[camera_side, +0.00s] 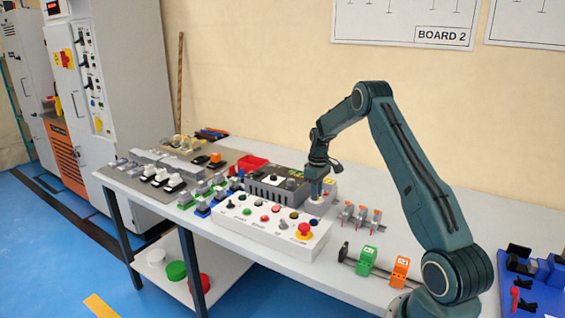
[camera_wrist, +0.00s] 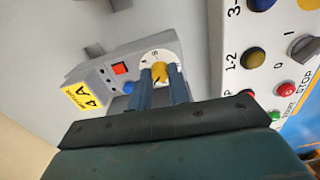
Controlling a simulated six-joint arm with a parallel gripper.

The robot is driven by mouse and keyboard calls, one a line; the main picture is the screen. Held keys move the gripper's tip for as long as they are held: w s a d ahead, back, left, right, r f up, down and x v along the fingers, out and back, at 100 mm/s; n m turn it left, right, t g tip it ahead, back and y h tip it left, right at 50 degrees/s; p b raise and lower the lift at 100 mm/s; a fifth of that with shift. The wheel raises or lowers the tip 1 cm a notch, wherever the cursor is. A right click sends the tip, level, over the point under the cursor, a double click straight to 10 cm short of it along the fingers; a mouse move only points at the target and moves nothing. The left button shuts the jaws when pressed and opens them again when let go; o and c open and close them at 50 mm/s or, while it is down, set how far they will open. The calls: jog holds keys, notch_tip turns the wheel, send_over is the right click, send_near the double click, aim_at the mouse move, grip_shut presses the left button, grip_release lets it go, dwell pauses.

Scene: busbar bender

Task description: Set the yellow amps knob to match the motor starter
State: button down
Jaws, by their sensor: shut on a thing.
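The motor starter (camera_wrist: 100,72) is a light grey box with a yellow label (camera_wrist: 86,98) reading "4 A", an orange-red button and a blue button. A round white dial with markings sits at its end, with the yellow amps knob (camera_wrist: 158,70) at the centre. My gripper (camera_wrist: 160,75) is shut on the yellow knob, a blue finger at each side. The exact dial setting is too small and partly covered to read. In the side view the motor starter (camera_side: 313,208) stands behind the white control box, with my gripper (camera_side: 318,188) pointing down on it.
The white control box (camera_side: 255,228) with several buttons and a red emergency stop lies close beside the starter. A dark grey unit (camera_side: 262,190) stands on its other side. Small clamps (camera_side: 360,216) and green and orange blocks (camera_side: 367,260) are to the right. Free table lies between.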

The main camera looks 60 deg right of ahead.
jog(key=m, duration=0.8)
jog(key=shift+r+m, duration=0.1)
jog(key=shift+m, duration=0.2)
jog(key=m, duration=0.4)
jog(key=shift+m, duration=2.3)
jog(key=c, duration=1.3)
grip_release()
